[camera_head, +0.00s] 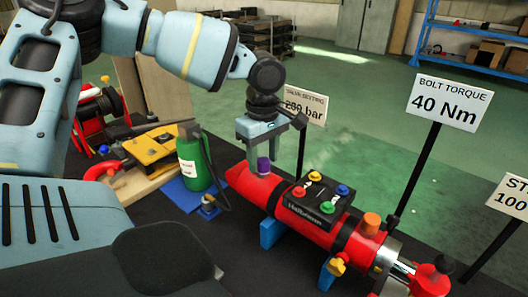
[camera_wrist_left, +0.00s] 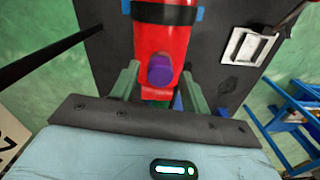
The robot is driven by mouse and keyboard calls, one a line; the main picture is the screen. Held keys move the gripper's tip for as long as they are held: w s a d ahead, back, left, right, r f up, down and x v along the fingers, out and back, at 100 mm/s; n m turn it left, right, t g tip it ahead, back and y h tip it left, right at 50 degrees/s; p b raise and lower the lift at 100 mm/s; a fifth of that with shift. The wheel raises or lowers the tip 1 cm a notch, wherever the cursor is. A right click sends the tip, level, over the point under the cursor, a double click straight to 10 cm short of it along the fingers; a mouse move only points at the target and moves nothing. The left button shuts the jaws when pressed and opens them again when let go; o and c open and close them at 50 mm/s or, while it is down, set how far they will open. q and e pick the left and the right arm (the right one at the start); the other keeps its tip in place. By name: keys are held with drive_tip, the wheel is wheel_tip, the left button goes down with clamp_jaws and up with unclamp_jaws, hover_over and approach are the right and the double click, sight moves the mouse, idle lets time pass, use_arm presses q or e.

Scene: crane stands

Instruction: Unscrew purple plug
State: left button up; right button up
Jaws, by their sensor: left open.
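The purple plug (camera_head: 263,165) stands upright on the left end of a red cylinder (camera_head: 252,184). In the left wrist view the purple plug (camera_wrist_left: 160,70) shows on the red cylinder (camera_wrist_left: 152,38), between my fingers. My left gripper (camera_head: 264,150) hangs pointing down just over the plug. In the left wrist view its two fingers (camera_wrist_left: 160,85) are apart on either side of the plug, open and with a gap to it. Whether the fingertips reach down past the plug's top is hard to tell. My right gripper is not in view.
A black box (camera_head: 312,205) with coloured knobs sits on the cylinder, right of the plug. An orange plug (camera_head: 372,222) is farther right. A green bottle (camera_head: 195,163) stands to the left. A sign on a post (camera_head: 305,106) rises close behind my gripper.

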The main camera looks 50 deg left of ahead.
use_arm(q)
drive_tip(key=shift+m, duration=0.9)
drive_tip(key=m, duration=0.3)
drive_tip(key=shift+m, duration=1.1)
drive_tip(key=m, duration=0.4)
drive_tip(key=shift+m, duration=0.5)
